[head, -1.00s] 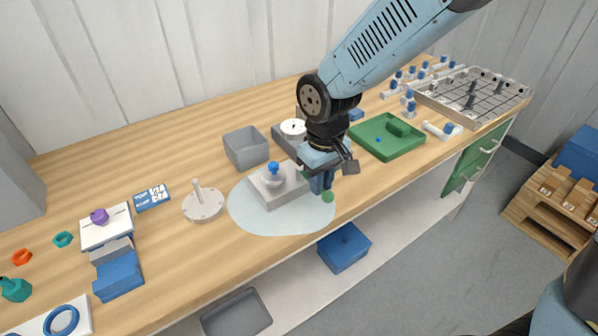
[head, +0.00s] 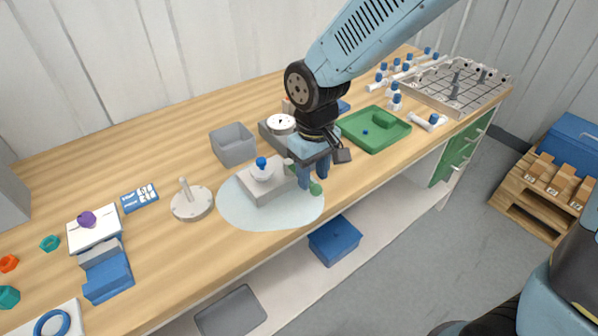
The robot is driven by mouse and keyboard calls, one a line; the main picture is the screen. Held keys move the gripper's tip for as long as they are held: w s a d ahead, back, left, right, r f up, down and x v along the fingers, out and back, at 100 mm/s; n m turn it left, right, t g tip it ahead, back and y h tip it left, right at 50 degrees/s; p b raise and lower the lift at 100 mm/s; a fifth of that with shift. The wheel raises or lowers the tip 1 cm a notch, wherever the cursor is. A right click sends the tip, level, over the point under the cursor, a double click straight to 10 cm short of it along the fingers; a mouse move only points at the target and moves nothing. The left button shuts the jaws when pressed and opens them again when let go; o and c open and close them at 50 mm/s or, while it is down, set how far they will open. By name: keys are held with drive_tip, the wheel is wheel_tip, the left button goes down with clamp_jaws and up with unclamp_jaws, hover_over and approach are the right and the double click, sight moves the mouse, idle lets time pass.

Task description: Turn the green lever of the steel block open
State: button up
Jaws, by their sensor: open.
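The steel block (head: 268,192) sits on a pale blue round mat (head: 238,209) near the front edge of the bench. A blue-topped round white part (head: 262,169) stands on its top. The rest of the lever is mostly hidden behind my gripper. My gripper (head: 313,178) points down at the block's right end, with its blue fingers apart. I cannot tell whether a finger touches the lever.
A grey bin (head: 233,145) and a gauge (head: 281,124) stand behind the block. A flanged disc with a post (head: 191,202) is to its left. A green tray (head: 374,131) lies to the right.

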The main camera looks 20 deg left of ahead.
sight(313, 183)
wheel_tip(313, 183, up, 13)
drive_tip(key=shift+f, duration=0.2)
idle(0.4)
drive_tip(key=w+d+r+m+t, duration=0.1)
drive_tip(key=d+r+m, duration=0.2)
drive_tip(key=d, duration=0.6)
drive_tip(key=w+d+r+m+t, duration=0.1)
drive_tip(key=d+r+m+t, duration=0.1)
drive_tip(key=d, duration=0.7)
drive_tip(key=w+d+r+m+t, duration=0.1)
drive_tip(key=d+r+m, duration=0.2)
drive_tip(key=d, duration=0.6)
drive_tip(key=s+d+m+t, duration=0.1)
drive_tip(key=s+d+m, duration=0.2)
drive_tip(key=d, duration=0.6)
drive_tip(key=shift+s+t, duration=0.3)
drive_tip(key=shift+s, duration=0.95)
